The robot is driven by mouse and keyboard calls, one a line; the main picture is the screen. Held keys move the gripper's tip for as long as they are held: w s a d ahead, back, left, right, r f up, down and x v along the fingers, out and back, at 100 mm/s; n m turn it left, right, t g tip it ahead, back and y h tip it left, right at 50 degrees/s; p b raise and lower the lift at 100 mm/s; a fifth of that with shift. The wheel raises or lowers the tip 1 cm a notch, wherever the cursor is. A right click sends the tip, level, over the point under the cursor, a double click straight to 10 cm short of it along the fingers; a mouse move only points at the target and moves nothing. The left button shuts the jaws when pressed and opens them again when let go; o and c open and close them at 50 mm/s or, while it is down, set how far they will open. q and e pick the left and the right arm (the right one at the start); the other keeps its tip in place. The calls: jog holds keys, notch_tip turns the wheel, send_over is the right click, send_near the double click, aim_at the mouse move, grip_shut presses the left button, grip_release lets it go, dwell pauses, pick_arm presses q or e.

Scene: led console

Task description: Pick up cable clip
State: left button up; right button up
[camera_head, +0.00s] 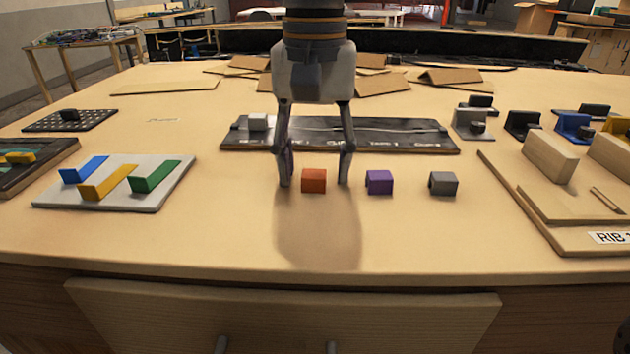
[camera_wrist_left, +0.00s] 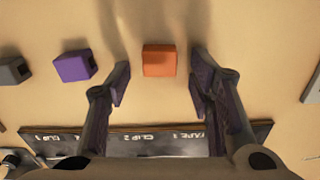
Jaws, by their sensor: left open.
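An orange clip (camera_head: 314,181) sits on the table, with a purple clip (camera_head: 380,182) and a grey clip (camera_head: 443,183) in a row to its right. My left gripper (camera_head: 315,184) points down with its fingers open, one on each side of the orange clip. In the left wrist view, the orange clip (camera_wrist_left: 159,60) lies between the two open fingertips (camera_wrist_left: 160,84) with a gap on both sides. The purple clip (camera_wrist_left: 75,66) and grey clip (camera_wrist_left: 14,70) show to the left there. My right gripper is not seen.
A pale plate (camera_head: 100,199) with coloured pieces is at left. A wooden board (camera_head: 540,212) with blocks is at right. The table front is clear.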

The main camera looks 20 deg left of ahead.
pick_arm(q)
jog(key=shift+r, duration=0.1)
jog(key=c, duration=0.9)
